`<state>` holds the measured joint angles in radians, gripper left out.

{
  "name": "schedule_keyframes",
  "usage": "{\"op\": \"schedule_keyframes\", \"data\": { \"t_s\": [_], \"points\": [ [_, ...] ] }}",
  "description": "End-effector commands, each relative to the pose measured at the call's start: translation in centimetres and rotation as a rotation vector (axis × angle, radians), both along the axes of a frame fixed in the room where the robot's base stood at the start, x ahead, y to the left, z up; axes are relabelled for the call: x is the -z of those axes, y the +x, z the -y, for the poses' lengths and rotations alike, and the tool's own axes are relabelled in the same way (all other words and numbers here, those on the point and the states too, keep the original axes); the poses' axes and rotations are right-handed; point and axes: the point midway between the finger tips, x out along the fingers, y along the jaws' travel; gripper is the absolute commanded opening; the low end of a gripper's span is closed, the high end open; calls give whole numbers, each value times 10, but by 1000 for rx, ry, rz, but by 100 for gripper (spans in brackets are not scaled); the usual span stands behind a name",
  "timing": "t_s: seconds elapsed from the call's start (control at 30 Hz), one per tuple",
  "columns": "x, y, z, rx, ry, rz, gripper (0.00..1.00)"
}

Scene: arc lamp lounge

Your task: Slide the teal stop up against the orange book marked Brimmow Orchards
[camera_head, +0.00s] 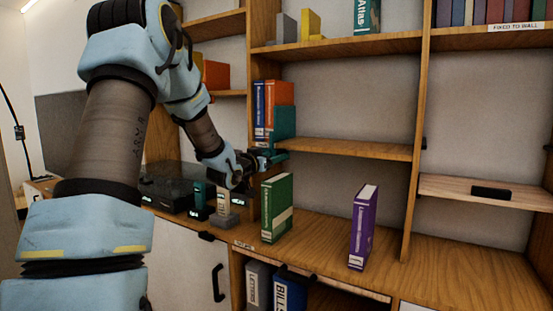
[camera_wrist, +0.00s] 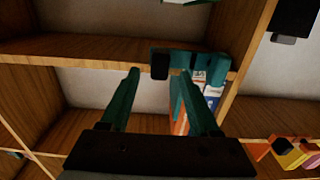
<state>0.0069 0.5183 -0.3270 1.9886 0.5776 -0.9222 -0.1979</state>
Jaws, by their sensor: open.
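The orange book (camera_head: 283,92) stands upright on the middle shelf, right of a blue book (camera_head: 259,108). Its label is too small to read. The teal stop (camera_head: 284,122) stands at the orange book's right side, covering the lower part of its cover; I cannot tell whether they touch. My gripper (camera_head: 272,156) is just below and in front of that shelf's edge. In the wrist view my gripper (camera_wrist: 160,74) is open, with a black tab (camera_wrist: 160,65) showing between its fingertips. The stop (camera_wrist: 205,65) and orange book (camera_wrist: 180,122) are partly behind the right finger.
A green book (camera_head: 277,208) and a purple book (camera_head: 362,227) stand on the counter below. The middle shelf (camera_head: 350,148) is bare right of the stop. A dark box (camera_head: 490,193) lies on the right-hand shelf. Grey and yellow blocks (camera_head: 310,24) stand on the shelf above.

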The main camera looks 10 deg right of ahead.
Motion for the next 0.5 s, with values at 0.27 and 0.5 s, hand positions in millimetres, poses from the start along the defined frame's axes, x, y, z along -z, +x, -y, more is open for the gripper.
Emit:
{"op": "schedule_keyframes", "data": {
  "t_s": [0.27, 0.5],
  "points": [
    [2, -40, -39, -3, 1, 1, 62],
    [1, -58, -55, -2, 1, 1, 62]
  ]
}}
